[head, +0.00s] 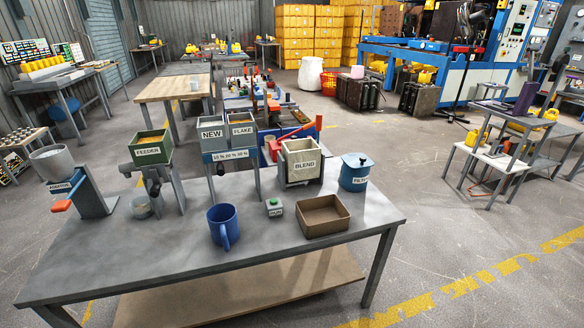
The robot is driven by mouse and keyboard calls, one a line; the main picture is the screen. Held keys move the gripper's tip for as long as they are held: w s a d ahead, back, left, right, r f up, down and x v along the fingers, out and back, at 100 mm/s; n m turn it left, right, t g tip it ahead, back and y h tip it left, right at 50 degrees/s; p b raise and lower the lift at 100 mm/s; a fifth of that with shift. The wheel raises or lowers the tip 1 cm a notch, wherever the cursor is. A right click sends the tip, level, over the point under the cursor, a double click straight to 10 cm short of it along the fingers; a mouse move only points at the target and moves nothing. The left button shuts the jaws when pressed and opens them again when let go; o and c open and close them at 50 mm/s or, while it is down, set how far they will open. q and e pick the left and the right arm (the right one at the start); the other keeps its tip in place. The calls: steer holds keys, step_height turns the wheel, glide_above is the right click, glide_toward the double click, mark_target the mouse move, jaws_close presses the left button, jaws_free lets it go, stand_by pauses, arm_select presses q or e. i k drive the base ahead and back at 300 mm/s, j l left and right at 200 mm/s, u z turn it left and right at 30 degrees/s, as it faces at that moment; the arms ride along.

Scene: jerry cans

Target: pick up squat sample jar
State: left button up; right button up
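A short, greyish, see-through jar (141,207), which looks like the squat sample jar, stands upright on the grey table (165,265) at the left. It sits just below and left of the green feeder box (150,148), close to the feeder's stand. It is small in the picture, so I cannot tell whether it holds anything. Neither of my grippers nor my arms shows in the head view.
A blue mug (223,227), a small green-button box (274,206) and a brown tray (323,215) stand along the front. An additive dispenser (86,190) is left of the jar. The blend bin (301,162) and blue lidded pot (356,172) stand right. The table's front left is clear.

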mark_target(142, 208)
steer(key=u, duration=1.25)
steer(key=i+j+u, duration=0.25)
steer(key=j+u, duration=0.25)
steer(key=i+j+u, duration=0.25)
steer(key=u, duration=0.2)
steer(key=i+j+u, duration=0.15)
steer(key=i+u, duration=0.65)
steer(key=u, duration=0.15)
steer(key=i+j, duration=0.15)
steer(key=i, duration=0.5)
steer(key=i+j+z, duration=0.15)
steer(key=i, duration=0.5)
steer(key=i+l+z, duration=0.2)
steer(key=i+z, duration=0.15)
steer(key=z, duration=0.15)
steer(key=i+z, duration=0.75)
steer(key=z, duration=0.2)
steer(key=i+j+z, duration=0.15)
steer(key=i+z, duration=0.15)
steer(key=z, duration=0.15)
steer(key=i+l+z, duration=0.1)
steer(key=i+z, duration=0.35)
steer(key=i, duration=0.35)
steer(key=i+j+z, duration=0.2)
steer(key=i+z, duration=0.25)
steer(key=i, duration=0.4)
